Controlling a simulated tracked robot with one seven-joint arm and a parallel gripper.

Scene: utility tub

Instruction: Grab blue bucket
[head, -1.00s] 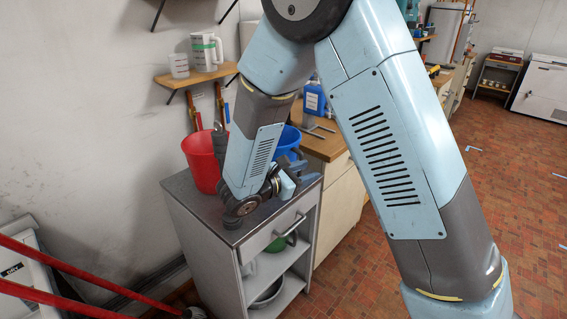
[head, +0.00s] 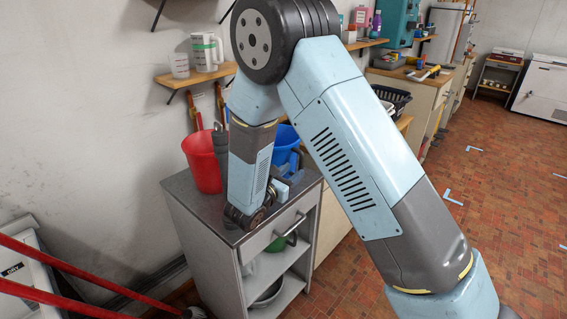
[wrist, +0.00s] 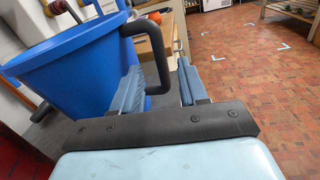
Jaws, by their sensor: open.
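The blue bucket (head: 286,138) stands on the grey cabinet top, partly hidden behind my arm. In the wrist view the bucket (wrist: 70,75) fills the left side, and its dark handle (wrist: 158,62) sticks out to the right. My gripper (wrist: 161,72) is open, with the handle showing between its two fingers; I cannot tell whether either finger touches it. In the head view my gripper (head: 291,167) is low over the cabinet top, close to the bucket's near side.
A red bucket (head: 203,163) stands left of my arm on the grey cabinet (head: 217,222). A wall shelf (head: 195,75) with measuring jugs is above. Red bars (head: 55,272) cross the lower left. The tiled floor (head: 500,190) at right is largely clear.

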